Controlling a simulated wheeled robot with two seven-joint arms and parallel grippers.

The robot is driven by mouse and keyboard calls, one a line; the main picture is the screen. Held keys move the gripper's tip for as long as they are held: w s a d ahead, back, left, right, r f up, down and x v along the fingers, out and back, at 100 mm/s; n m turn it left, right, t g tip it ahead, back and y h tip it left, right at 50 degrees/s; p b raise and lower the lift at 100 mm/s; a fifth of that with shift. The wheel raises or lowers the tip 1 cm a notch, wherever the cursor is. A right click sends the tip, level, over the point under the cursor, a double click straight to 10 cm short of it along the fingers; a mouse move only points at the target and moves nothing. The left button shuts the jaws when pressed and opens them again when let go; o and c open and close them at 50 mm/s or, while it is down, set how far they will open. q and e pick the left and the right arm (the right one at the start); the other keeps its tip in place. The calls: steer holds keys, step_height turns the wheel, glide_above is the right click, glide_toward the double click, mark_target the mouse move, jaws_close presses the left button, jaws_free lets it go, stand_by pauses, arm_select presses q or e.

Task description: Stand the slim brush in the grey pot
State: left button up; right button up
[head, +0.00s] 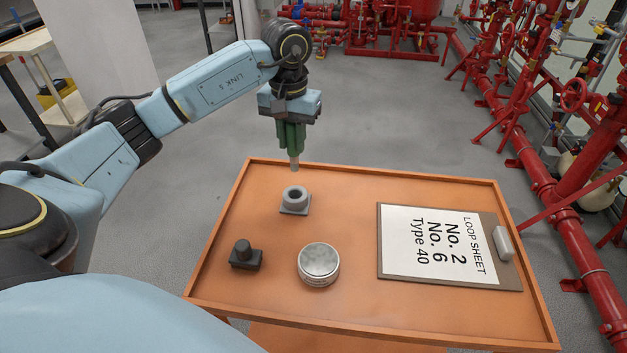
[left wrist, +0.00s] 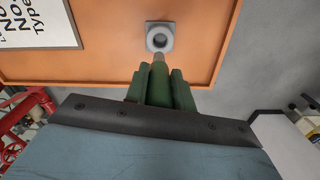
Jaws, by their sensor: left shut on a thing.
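The grey pot (head: 295,208) is a small square-based holder with a round, open top, standing near the far left part of the orange table. It also shows in the left wrist view (left wrist: 149,40), with its dark opening facing the camera. My left gripper (head: 290,147) points down with its green fingers shut on the slim brush (head: 295,162). My right gripper is out of view.
The orange table (head: 345,190) has a low raised rim. A dark knobbed block (head: 245,258) and a round silver-lidded tin (head: 318,262) stand nearer than the pot. A clipboard (head: 435,243) lies at the right. Red pipes and valves stand beyond the table.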

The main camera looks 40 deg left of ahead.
mark_target(292, 157)
arm_select(q)
steer(key=f, duration=0.5)
steer(key=shift+s+f+b, duration=0.2)
steer(key=shift+b, duration=0.1)
steer(key=shift+w+f, duration=0.1)
steer(key=shift+f, duration=2.15)
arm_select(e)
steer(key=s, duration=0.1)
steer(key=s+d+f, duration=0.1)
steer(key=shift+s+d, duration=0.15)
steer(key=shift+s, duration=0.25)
